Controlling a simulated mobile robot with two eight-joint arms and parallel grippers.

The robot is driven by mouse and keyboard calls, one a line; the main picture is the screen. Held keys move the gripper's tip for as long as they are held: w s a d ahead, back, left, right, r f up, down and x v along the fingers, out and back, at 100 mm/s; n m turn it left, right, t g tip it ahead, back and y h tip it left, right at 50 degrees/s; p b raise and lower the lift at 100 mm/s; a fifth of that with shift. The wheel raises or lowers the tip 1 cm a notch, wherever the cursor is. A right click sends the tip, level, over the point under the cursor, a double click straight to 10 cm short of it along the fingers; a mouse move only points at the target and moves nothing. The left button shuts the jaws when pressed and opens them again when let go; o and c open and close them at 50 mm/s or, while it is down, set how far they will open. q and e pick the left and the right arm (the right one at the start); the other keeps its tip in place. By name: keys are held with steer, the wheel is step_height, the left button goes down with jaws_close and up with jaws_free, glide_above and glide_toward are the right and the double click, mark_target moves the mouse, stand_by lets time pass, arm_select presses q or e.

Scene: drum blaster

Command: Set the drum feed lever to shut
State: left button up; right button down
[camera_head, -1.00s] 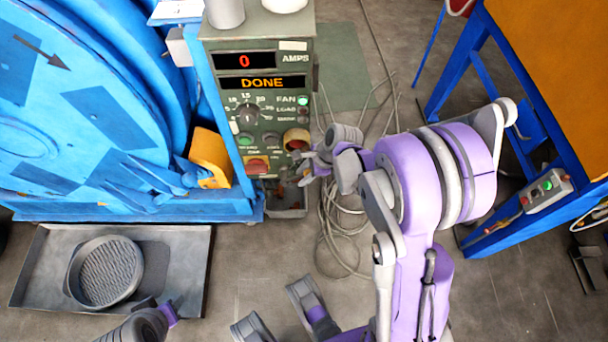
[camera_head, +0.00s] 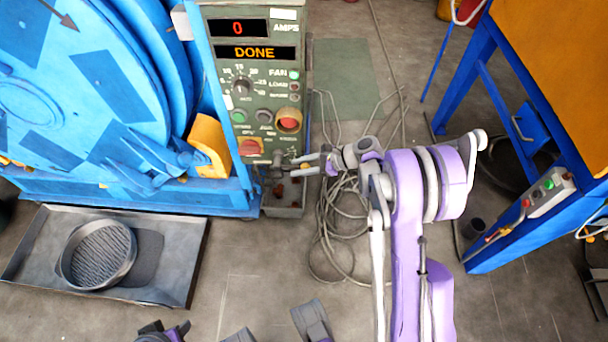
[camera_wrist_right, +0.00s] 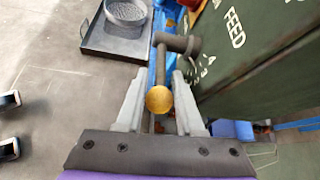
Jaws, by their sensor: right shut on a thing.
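The drum feed lever (camera_head: 277,163) is a small grey metal part at the lower edge of the green control panel (camera_head: 210,72). In the right wrist view the lever (camera_wrist_right: 160,62) is a bent dark rod with a round yellow-orange end, beside the lettering FEED on the panel side. My right gripper (camera_head: 293,166) reaches in from the right and is shut on the lever, with one finger on each side in the wrist view (camera_wrist_right: 160,108). The lever's scale marks are partly hidden. My left gripper (camera_head: 172,332) shows only as a cropped part at the bottom edge.
The blue drum machine (camera_head: 90,90) stands left of the panel. A grey tray (camera_head: 170,285) holding a round sieve (camera_head: 97,254) lies in front. A small bin (camera_head: 284,205) sits below the panel. Loose cables (camera_head: 335,225) lie on the floor. A blue-framed table (camera_head: 480,240) stands right.

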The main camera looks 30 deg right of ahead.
steer(key=shift+f+y, duration=0.4)
steer(key=shift+f, duration=0.15)
steer(key=shift+w+a+f+m+t+y+b, duration=0.2)
steer(key=shift+a+f+t+y, duration=0.1)
steer(key=shift+f+t+y, duration=0.5)
steer(key=shift+w+a+f+m+t+y+b, duration=0.15)
steer(key=shift+a+f+t+y, duration=0.25)
steer(key=shift+t+y, duration=0.7)
steer(key=shift+w+a+f+m+t+y+b, duration=0.1)
steer(key=shift+w+a+f+t+y+b, duration=0.1)
steer(key=shift+f+t+y, duration=0.75)
steer(key=shift+r+g+y, duration=0.25)
steer(key=c, duration=0.9)
jaws_free()
steer(key=shift+o, duration=0.2)
